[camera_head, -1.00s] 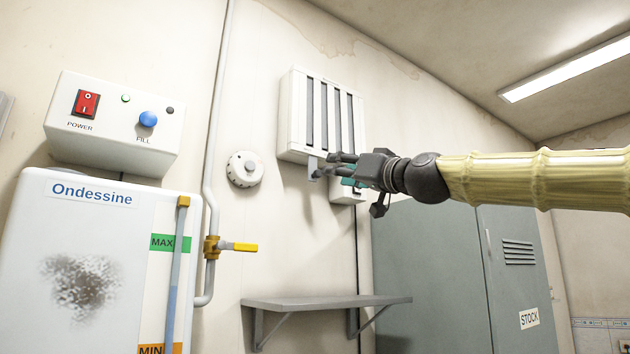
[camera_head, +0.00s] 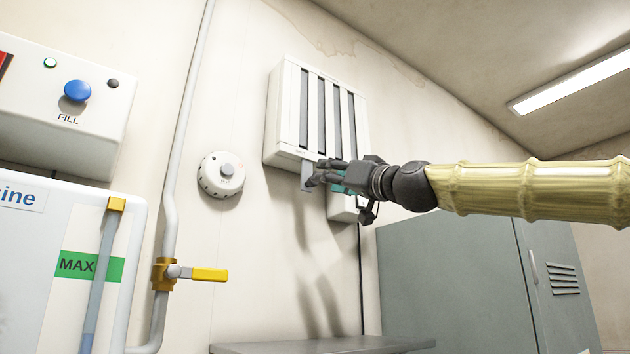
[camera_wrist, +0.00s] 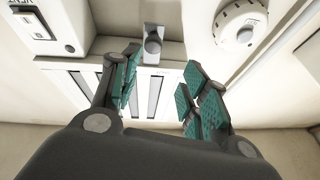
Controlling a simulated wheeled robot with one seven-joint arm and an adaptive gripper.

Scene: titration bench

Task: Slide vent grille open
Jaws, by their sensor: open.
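The vent grille (camera_head: 283,115) is a white wall unit with several dark vertical slots, in the upper middle of the head view. A small grey tab (camera_head: 306,178) hangs from its lower edge. In the wrist view the grille (camera_wrist: 68,82) lies behind the fingers, and the grey tab with a round knob (camera_wrist: 153,42) stands ahead, between the fingertips in the picture. My gripper (camera_head: 322,172) is at the grille's lower edge, close to the tab. Its teal-padded fingers (camera_wrist: 160,66) are spread with nothing between the pads. I cannot tell whether a finger touches the tab.
A round dial (camera_head: 221,175) is on the wall left of the grille. A pipe with a yellow-handled valve (camera_head: 208,275) runs further left. A white switch box (camera_wrist: 40,30) sits beside the grille. A shelf (camera_head: 320,346) and a grey cabinet (camera_head: 445,275) are below.

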